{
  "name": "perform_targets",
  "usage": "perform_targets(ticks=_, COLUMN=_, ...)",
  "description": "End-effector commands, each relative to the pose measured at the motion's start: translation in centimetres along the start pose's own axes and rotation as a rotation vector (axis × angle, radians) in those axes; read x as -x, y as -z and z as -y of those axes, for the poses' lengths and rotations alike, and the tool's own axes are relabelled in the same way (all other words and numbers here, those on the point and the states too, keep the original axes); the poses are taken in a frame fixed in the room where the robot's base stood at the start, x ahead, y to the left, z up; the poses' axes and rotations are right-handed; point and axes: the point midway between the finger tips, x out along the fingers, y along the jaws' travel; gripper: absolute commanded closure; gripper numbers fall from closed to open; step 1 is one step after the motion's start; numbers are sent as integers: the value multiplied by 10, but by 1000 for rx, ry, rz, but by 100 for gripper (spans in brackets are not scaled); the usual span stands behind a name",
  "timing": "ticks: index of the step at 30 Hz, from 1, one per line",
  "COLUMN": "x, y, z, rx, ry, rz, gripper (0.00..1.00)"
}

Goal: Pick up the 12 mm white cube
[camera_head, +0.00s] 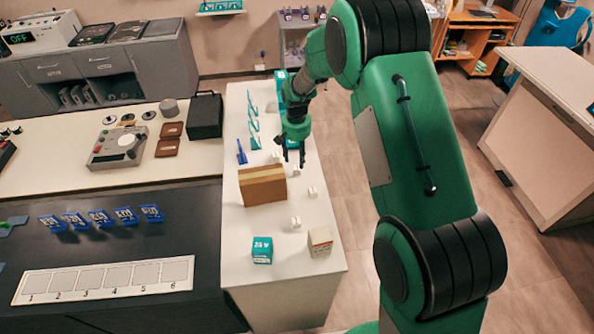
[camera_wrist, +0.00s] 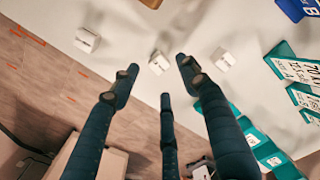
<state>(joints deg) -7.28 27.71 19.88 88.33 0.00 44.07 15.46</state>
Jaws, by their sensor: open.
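Several small white cubes lie on the white table (camera_head: 262,300). One cube (camera_head: 312,191) is right of the cardboard box, another (camera_head: 296,222) is nearer the front, and others (camera_head: 296,170) (camera_head: 277,157) are by my gripper. In the wrist view three cubes show: one at the left (camera_wrist: 87,40), one in the middle (camera_wrist: 158,62) and one at the right (camera_wrist: 223,60). Their marks are too small to read, so I cannot tell which is 12 mm. My gripper (camera_head: 294,160) is open and empty above the table, its fingers (camera_wrist: 158,88) pointing toward the middle cube.
The cardboard box (camera_head: 263,186) stands close to my gripper. A blue object (camera_head: 241,152) and teal pieces (camera_head: 253,125) lie behind. A teal box (camera_head: 262,250) and a small white-and-tan box (camera_head: 320,242) stand at the front. Open floor (camera_head: 345,190) lies right of the table.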

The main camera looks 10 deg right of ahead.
Motion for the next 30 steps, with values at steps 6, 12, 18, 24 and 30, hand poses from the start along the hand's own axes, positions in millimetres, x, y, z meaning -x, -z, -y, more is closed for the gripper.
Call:
perform_targets(ticks=6, x=-20, y=2, z=-2, rx=0, ry=-1, rz=2, gripper=55)
perform_targets(ticks=12, x=-43, y=3, z=-2, rx=0, ry=-1, rz=2, gripper=55)
perform_targets(ticks=18, x=-51, y=4, z=-2, rx=0, ry=0, rz=0, gripper=55)
perform_targets(ticks=24, x=-51, y=4, z=-2, rx=0, ry=0, rz=0, gripper=55)
perform_targets(ticks=30, x=-51, y=4, z=-2, rx=0, ry=0, rz=0, gripper=55)
